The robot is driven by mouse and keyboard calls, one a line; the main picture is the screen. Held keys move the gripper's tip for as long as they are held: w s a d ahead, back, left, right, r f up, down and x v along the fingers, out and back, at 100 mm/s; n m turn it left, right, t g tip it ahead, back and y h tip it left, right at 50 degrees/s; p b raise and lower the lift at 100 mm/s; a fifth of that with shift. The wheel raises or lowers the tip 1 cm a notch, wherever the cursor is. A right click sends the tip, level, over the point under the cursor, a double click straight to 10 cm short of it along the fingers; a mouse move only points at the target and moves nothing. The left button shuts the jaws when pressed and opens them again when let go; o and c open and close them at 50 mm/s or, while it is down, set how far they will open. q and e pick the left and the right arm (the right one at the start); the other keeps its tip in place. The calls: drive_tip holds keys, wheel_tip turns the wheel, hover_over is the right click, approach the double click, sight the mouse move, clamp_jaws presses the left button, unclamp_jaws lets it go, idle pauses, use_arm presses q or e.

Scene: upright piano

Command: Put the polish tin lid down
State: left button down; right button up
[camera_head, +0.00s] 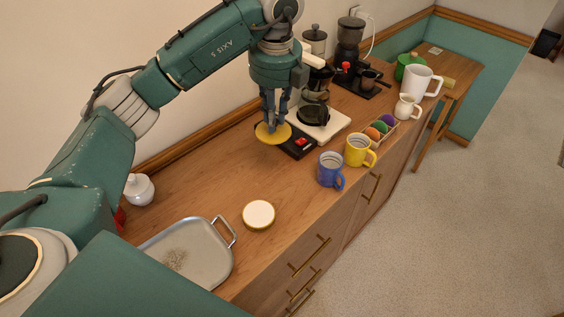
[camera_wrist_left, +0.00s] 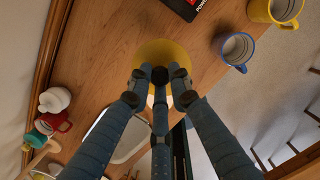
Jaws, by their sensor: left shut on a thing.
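The polish tin lid is a round yellow disc (camera_head: 273,133), held flat above the wooden counter in the head view. My left gripper (camera_head: 272,118) is shut on it from above. In the left wrist view the lid (camera_wrist_left: 163,57) shows beyond the closed fingertips of my left gripper (camera_wrist_left: 160,76), which cover part of it. The open polish tin (camera_head: 258,215), round with a cream top and gold rim, stands on the counter nearer to me, apart from the lid. My right gripper is not in view.
A blue mug (camera_head: 330,170) and a yellow mug (camera_head: 358,151) stand right of the lid. The coffee maker (camera_head: 318,118) is behind it. A metal tray (camera_head: 205,255) lies near the tin. The counter left of the lid is clear.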

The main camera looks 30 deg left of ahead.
sight(275, 134)
use_arm(q)
wheel_tip(275, 134, down, 7)
drive_tip(key=shift+s+d+f, duration=0.1)
drive_tip(key=shift+f, duration=0.1)
wheel_tip(275, 134, down, 6)
drive_tip(key=shift+r+p, duration=0.15)
drive_tip(key=shift+p, duration=0.4)
wheel_tip(275, 134, down, 4)
drive_tip(key=shift+r+p, duration=0.25)
drive_tip(key=shift+p, duration=0.15)
drive_tip(key=shift+f, duration=0.2)
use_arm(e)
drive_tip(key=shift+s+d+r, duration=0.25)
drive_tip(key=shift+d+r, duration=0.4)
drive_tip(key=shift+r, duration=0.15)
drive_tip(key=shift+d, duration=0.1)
